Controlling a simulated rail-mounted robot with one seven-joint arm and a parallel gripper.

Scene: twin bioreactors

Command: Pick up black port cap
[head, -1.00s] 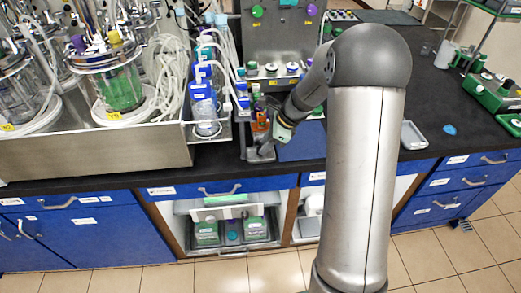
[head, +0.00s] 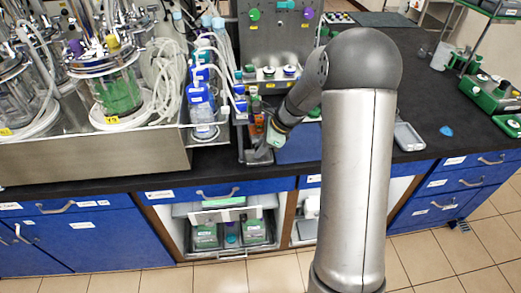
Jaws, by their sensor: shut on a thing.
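My gripper (head: 260,154) is at the end of my arm, over the front of a small dark tray on the black bench, just right of the blue-capped bottles. It is small in the head view and partly blends into the tray. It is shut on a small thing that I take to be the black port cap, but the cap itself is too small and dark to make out.
Blue-capped bottles (head: 201,108) stand left of the gripper. Glass bioreactors (head: 117,88) sit in a steel tray (head: 95,160) at the left. A panel with coloured knobs (head: 278,30) stands behind. The bench at right is mostly clear around a grey tray (head: 408,137).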

